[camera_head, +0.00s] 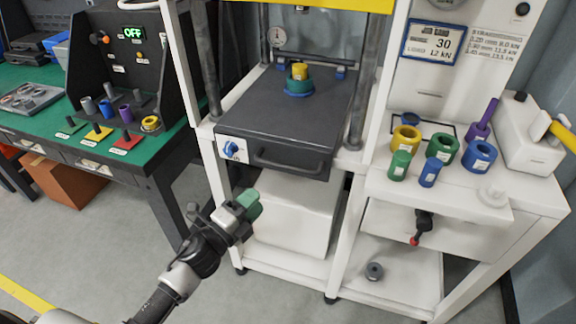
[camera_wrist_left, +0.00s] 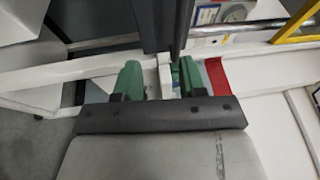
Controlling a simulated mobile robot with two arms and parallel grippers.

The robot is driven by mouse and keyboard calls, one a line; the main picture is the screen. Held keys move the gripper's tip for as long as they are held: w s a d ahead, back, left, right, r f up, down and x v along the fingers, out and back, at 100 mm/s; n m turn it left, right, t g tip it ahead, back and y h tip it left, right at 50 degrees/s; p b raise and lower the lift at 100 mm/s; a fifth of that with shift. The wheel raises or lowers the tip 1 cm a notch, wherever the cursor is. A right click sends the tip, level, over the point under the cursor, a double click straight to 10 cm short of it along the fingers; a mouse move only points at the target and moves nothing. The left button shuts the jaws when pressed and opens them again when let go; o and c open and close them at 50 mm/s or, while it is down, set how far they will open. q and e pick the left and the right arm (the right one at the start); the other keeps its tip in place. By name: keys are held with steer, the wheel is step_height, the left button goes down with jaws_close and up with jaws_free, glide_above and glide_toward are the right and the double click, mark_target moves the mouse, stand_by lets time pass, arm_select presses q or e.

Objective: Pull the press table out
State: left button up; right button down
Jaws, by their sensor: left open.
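The press table (camera_head: 318,107) is a dark grey slab in the white press frame, with a dark bar handle (camera_head: 285,163) across its front face. A green and yellow part (camera_head: 299,82) stands on its top. My left gripper (camera_head: 250,204) with green fingertips is below and left of the handle, apart from it, in front of a white box. In the left wrist view the two green fingers (camera_wrist_left: 160,80) are open, with a gap between them and no object held. A dark vertical edge shows beyond them; I cannot tell if it is the handle. My right gripper is not in view.
A blue knob (camera_head: 231,149) sits on the table's front left. A green workbench (camera_head: 58,153) stands left. A white side shelf (camera_head: 450,190) with several coloured cylinders stands right; a black and red lever (camera_head: 422,225) sticks out below. The floor in front is clear.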

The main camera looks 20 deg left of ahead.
mark_target(286, 167)
arm_select(q)
steer(key=shift+m+h, duration=0.6)
steer(key=shift+m, duration=0.1)
steer(key=x, duration=0.4)
steer(key=r+p+x, duration=0.1)
steer(key=x, duration=0.2)
steer(key=r+x, duration=0.1)
steer(key=x, duration=0.3)
steer(key=shift+d+r, duration=0.2)
steer(key=shift+d, duration=0.1)
steer(key=shift+w, duration=0.1)
steer(key=shift+c, duration=0.3)
jaws_close()
